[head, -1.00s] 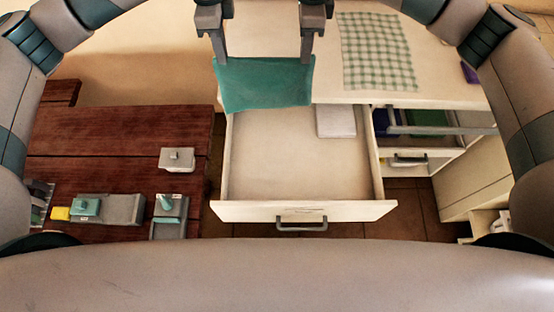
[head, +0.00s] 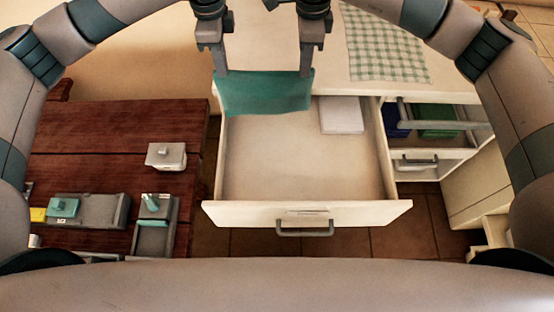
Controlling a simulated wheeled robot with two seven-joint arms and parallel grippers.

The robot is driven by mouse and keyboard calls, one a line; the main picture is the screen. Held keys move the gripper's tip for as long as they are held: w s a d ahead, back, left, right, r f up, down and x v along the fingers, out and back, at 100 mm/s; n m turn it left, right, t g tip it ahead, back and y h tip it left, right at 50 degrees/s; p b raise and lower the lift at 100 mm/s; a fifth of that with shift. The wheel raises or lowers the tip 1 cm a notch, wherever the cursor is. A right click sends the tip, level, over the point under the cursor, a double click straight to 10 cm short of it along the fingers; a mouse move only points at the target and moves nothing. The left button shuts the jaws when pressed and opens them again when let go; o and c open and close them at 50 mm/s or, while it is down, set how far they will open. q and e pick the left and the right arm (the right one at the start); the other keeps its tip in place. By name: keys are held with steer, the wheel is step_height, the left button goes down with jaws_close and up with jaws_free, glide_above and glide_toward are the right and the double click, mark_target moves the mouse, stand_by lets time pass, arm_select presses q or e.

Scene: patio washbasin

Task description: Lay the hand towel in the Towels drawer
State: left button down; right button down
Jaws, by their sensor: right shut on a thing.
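The teal hand towel (head: 264,93) hangs stretched between my two grippers in the head view. My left gripper (head: 220,72) is shut on its left upper corner, and my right gripper (head: 305,72) is shut on its right upper corner. A pale drawer (head: 255,209) is pulled open below, with a grey handle and a small label too small to read. The towel is above the back left part of this drawer and hides some of its back edge. A white folded or flat item (head: 341,114) lies in the drawer's back right corner.
A smaller open drawer (head: 427,160) with blue and green items is on the right. A checked cloth (head: 385,45) lies on the counter. A red-brown wooden surface (head: 80,133) on the left holds a lidded grey box (head: 166,156) and trays. Most of the big drawer's floor is clear.

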steer(key=shift+f+b, duration=0.3)
steer(key=shift+f, duration=0.25)
